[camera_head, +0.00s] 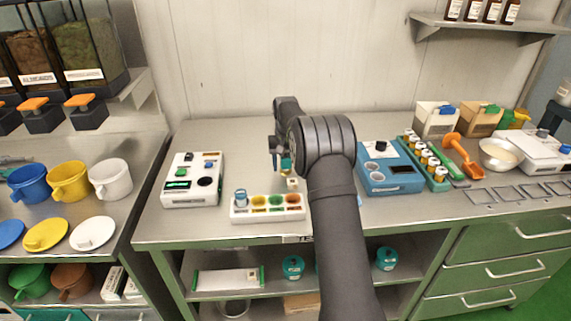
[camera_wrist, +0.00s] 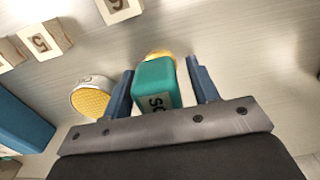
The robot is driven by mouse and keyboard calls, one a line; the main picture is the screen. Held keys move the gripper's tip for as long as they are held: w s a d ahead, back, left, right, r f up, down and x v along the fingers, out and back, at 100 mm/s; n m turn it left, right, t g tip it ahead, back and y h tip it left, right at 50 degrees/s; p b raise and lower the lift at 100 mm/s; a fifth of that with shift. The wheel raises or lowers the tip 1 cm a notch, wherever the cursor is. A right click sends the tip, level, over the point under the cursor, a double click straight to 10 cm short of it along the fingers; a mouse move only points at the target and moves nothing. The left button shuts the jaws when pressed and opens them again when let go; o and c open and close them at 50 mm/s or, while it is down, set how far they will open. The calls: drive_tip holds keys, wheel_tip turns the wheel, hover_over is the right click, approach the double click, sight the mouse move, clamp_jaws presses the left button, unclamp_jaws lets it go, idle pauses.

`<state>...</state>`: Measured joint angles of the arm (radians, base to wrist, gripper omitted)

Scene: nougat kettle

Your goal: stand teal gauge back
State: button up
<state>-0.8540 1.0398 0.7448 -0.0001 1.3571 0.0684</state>
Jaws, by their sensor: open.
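The teal gauge (camera_wrist: 157,85) is a teal block with a yellow end and a pale label with dark letters. In the wrist view it lies between the two blue fingers of my gripper (camera_wrist: 160,72). The fingers are open on either side of it, with a small gap showing on the right. In the head view my gripper (camera_head: 284,160) is low over the middle of the counter, with a bit of teal at its fingers. My arm hides much of this spot, and I cannot tell whether the gauge stands or lies.
A white tray (camera_head: 268,215) with coloured wells sits in front of my gripper. A white device (camera_head: 192,180) stands left, a blue device (camera_head: 390,168) right. Numbered blocks (camera_wrist: 40,42) and a round yellow-faced piece (camera_wrist: 90,100) lie near the gauge. Teal jars (camera_head: 293,267) stand on the lower shelf.

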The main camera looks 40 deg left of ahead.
wheel_tip(320, 180, up, 12)
drive_tip(key=shift+r, duration=0.2)
drive_tip(key=shift+f, duration=0.1)
idle(0.4)
wheel_tip(320, 180, down, 12)
drive_tip(key=shift+r, duration=1.85)
